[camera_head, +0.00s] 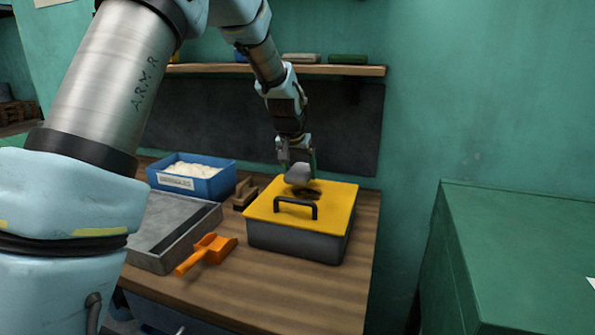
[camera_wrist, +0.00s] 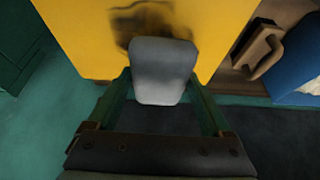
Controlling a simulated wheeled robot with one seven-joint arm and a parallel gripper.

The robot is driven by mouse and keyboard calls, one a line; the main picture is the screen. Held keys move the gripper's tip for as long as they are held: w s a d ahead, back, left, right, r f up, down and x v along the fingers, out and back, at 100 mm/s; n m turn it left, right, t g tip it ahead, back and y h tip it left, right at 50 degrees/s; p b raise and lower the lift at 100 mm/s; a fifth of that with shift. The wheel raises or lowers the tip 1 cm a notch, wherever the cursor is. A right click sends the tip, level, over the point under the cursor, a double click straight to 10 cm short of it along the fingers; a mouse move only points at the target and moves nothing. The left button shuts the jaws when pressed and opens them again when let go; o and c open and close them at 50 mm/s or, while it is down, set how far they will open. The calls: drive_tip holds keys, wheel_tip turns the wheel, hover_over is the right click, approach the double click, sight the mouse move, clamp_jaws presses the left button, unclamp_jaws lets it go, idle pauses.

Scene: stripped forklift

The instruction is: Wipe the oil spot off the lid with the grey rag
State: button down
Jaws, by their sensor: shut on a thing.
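The yellow lid (camera_head: 265,208) sits on a grey box (camera_head: 290,240) on the wooden bench and has a black handle (camera_head: 296,204). A dark oil spot (camera_head: 308,192) lies on the lid behind the handle; in the wrist view the oil spot (camera_wrist: 150,18) shows as a dark smear on the yellow. My gripper (camera_head: 299,165) is over the back part of the lid, shut on the grey rag (camera_head: 298,174). In the wrist view the rag (camera_wrist: 162,70) is between the fingers and covers part of the smear. I cannot tell whether the rag touches the lid.
A blue bin (camera_head: 205,180) with white contents, a brown wooden object (camera_head: 244,193), a grey metal tray (camera_head: 170,235) and an orange scoop (camera_head: 207,252) stand left of the box. A shelf (camera_head: 330,70) runs above. A green cabinet (camera_head: 520,240) is at right.

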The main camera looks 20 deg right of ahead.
sight(303, 165)
drive_tip(key=shift+w+d+r+p, duration=0.15)
drive_tip(key=shift+w+d+p, duration=0.55)
drive_tip(key=shift+w+d, duration=0.55)
drive_tip(key=shift+s+a+r+b, duration=0.2)
drive_tip(key=shift+s+a+b, duration=0.55)
drive_tip(key=shift+s+a, duration=1.15)
drive_tip(key=shift+s+a+r+b, duration=0.15)
drive_tip(key=shift+s+a+b, duration=0.6)
drive_tip(key=shift+s+a, duration=1.15)
drive_tip(key=shift+d+r, duration=0.1)
drive_tip(key=shift+r+p, duration=2.15)
drive_tip(key=shift+r, duration=0.8)
drive_tip(key=shift+r, duration=0.1)
wheel_tip(303, 165, up, 3)
drive_tip(key=shift+f+p, duration=0.15)
drive_tip(key=shift+p, duration=0.85)
drive_tip(key=shift+s, duration=0.1)
